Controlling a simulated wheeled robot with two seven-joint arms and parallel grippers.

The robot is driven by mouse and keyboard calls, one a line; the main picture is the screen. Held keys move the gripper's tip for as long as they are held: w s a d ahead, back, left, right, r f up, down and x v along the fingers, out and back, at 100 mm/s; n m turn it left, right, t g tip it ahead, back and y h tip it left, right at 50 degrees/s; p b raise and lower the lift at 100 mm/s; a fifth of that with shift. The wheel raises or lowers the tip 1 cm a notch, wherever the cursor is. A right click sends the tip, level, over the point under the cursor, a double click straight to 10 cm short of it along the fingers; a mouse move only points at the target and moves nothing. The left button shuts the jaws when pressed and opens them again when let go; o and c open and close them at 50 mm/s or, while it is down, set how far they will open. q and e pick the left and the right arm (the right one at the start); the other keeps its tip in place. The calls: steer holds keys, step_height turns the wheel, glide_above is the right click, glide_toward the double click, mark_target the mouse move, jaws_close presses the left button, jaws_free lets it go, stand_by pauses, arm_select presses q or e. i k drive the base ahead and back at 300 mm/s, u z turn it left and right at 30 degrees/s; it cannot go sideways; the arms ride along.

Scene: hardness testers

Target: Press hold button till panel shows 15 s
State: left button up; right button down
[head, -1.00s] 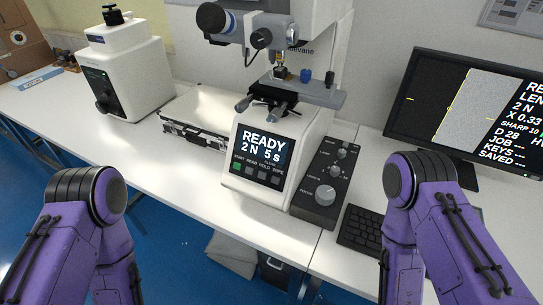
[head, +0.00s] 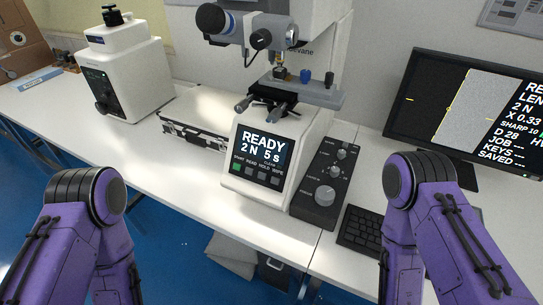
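The hardness tester (head: 270,195) stands on the white bench in the middle of the head view. Its front panel screen (head: 262,148) reads "READY", "2 N" and "5 s". Below the screen is a row of small square buttons labelled START, READ, HOLD and WIPE. The hold button (head: 262,175) is dark grey and third from the left; the start button (head: 237,167) is green. Only purple links of my two arms show, at the lower left and lower right, well apart from the panel. Neither gripper is in the picture.
A control box with knobs (head: 325,196) stands right of the panel, beside a black keyboard (head: 361,230). A monitor (head: 440,110) stands at the right. A flat case (head: 190,130) and a second white instrument (head: 125,75) are at the left. The bench front (head: 190,195) is clear.

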mark_target(261, 175)
steer(key=z, duration=1.8)
steer(key=k, duration=1.65)
steer(key=u, duration=1.35)
steer(key=i, duration=1)
